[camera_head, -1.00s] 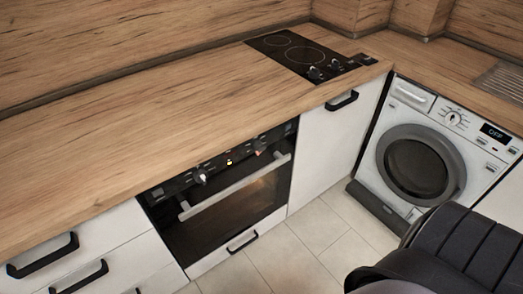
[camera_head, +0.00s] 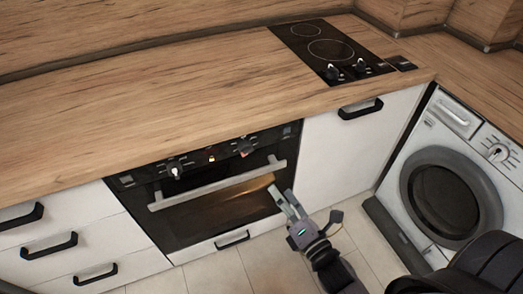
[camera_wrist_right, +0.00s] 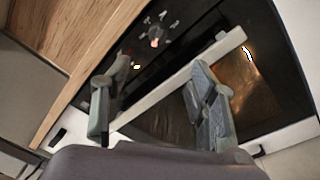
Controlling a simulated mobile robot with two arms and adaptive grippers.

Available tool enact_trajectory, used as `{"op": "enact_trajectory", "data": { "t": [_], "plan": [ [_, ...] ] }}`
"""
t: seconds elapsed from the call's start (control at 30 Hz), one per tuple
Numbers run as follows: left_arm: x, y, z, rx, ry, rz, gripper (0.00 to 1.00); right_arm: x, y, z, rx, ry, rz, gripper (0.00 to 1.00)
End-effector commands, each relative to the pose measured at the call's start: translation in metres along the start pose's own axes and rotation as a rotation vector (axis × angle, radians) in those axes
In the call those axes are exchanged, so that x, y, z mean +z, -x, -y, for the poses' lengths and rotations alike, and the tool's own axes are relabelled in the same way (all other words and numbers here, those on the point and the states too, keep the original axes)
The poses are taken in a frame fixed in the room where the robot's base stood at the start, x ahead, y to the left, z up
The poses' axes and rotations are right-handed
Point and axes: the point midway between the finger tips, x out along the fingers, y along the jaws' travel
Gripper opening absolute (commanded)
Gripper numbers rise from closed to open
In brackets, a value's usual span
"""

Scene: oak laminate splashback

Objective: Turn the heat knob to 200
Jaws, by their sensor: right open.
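The oven (camera_head: 215,195) is built in under the counter, its black control panel along the top. In the right wrist view, a knob with a pale, reddish centre (camera_wrist_right: 154,40) is ringed by marks. My right gripper (camera_head: 281,191) is in front of the oven's right side, below the panel. It is open and empty (camera_wrist_right: 158,105), apart from the knobs. My left gripper is not in view.
The oven handle (camera_head: 218,187) sticks out across the door below the knobs. Overhead are the wooden counter (camera_head: 150,115) and the black cooktop (camera_head: 320,45) with its own knobs. A washing machine (camera_head: 450,190) stands at right. Tiled floor (camera_head: 215,275) is free in front.

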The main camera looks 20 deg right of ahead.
Motion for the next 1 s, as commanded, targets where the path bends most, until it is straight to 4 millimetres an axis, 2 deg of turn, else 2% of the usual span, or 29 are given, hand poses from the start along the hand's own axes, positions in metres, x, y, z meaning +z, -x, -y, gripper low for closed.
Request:
{"op": "enact_trajectory", "data": {
  "t": [0.17,0.7,0.83,1.0],
  "plan": [
    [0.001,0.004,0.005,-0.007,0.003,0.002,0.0,0.002,-0.024,-0.003,0.005,0.002,0.002,0.53],
    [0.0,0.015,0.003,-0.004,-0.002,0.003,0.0,0.001,-0.139,-0.001,0.001,-0.003,0.001,0.53],
    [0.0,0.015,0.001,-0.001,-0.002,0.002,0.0,0.0,-0.158,-0.001,0.0,-0.002,0.001,0.53],
    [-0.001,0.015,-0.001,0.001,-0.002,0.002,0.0,0.0,-0.17,0.0,-0.001,-0.003,-0.001,0.53]
  ]
}}
